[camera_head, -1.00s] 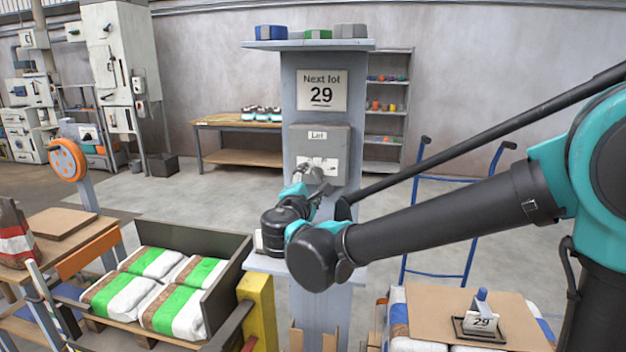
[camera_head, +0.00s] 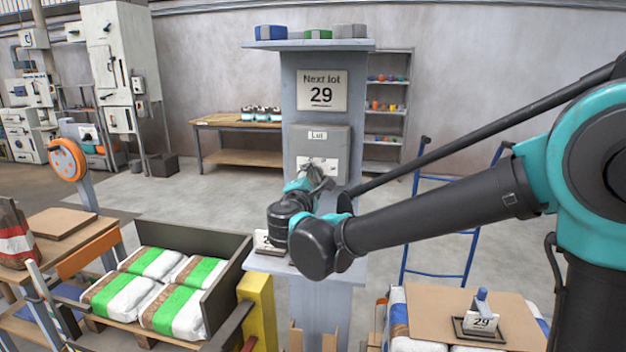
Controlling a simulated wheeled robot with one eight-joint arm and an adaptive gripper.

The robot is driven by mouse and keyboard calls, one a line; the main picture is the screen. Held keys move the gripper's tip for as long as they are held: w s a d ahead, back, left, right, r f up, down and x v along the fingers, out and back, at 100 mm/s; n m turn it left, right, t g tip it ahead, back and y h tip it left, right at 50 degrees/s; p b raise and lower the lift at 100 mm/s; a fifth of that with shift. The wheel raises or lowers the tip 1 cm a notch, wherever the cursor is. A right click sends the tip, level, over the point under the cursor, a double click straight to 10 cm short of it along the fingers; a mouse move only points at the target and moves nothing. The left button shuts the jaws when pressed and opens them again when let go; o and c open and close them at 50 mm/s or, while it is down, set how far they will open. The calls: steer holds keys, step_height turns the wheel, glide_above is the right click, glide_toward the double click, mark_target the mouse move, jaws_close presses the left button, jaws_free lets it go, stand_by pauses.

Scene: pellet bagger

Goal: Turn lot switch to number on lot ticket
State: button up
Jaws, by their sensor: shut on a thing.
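The lot ticket (camera_head: 321,92) on the grey post reads "Next lot 29". Below it is the grey switch box (camera_head: 340,137) with a small label, seemingly "Lot", and a white dial plate (camera_head: 305,163). My gripper (camera_head: 319,172) is at the dial plate, shut on the lot switch, which the fingers largely hide. The numbers on the dial and the switch's pointing direction are too small and covered to read. My arm reaches in from the right.
A small card (camera_head: 266,243) stands on the post's shelf, partly behind my wrist. A card reading 29 (camera_head: 482,321) stands on cardboard at lower right. A crate (camera_head: 225,240) of green-and-white bags is at lower left. A blue hand truck (camera_head: 440,272) stands behind my arm.

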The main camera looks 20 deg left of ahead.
steer(key=shift+m, duration=0.3)
steer(key=m, duration=0.3)
steer(key=shift+m, duration=0.3)
steer(key=shift+r+m, duration=0.1)
steer(key=shift+m, duration=2.2)
steer(key=o, duration=1.2)
steer(key=shift+c, duration=0.2)
steer(key=s+d, duration=0.2)
steer(key=s, duration=0.9)
steer(key=shift+s+d, duration=0.2)
steer(key=shift+s, duration=0.2)
